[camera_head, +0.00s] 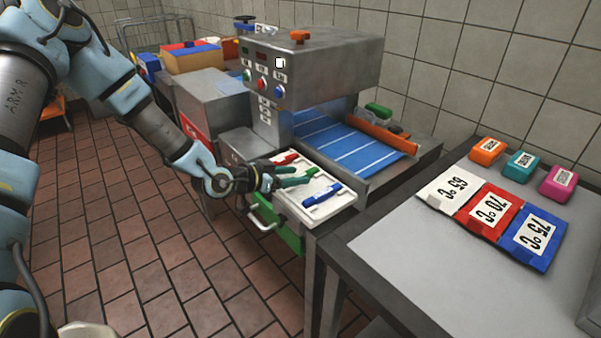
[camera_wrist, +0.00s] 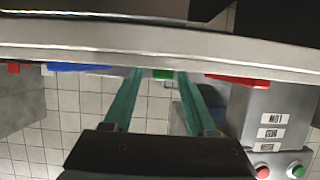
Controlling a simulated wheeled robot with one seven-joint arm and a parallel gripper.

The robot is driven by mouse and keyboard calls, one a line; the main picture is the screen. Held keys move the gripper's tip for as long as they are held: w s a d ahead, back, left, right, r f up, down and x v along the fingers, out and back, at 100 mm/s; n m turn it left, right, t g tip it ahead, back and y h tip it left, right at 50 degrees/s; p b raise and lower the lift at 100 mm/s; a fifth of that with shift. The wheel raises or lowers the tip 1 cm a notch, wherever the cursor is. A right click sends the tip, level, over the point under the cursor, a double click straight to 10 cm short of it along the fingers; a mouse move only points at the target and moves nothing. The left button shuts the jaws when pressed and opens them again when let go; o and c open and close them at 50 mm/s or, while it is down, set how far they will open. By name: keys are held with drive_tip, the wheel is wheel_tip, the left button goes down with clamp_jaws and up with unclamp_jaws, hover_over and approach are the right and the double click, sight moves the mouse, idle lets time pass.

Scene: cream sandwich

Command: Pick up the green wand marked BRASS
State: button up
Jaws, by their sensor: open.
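A white tray (camera_head: 335,208) sits in a green-fronted drawer (camera_head: 288,232) of the metal machine. A red wand (camera_head: 285,160) and a blue wand (camera_head: 322,195) lie on it. The green wand (camera_wrist: 163,74) shows between them in the wrist view, with the blue wand (camera_wrist: 80,67) left and the red wand (camera_wrist: 237,80) right. My gripper (camera_head: 298,175) is at the tray's left side, its teal fingers pointing over it. The fingers are open, one on each side of the green wand, with gaps. The wand is mostly hidden, and its marking is not readable.
The machine's overhanging head (camera_head: 315,70) stands above and behind the tray. A drawer handle (camera_head: 262,222) sticks out in front. At right, a grey table (camera_head: 430,260) holds temperature cards and several small coloured blocks. A blue striped belt (camera_head: 345,140) lies behind the tray.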

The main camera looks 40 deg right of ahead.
drive_tip(key=shift+d+f, duration=0.2)
drive_tip(key=shift+d, duration=0.25)
clamp_jaws()
idle(0.3)
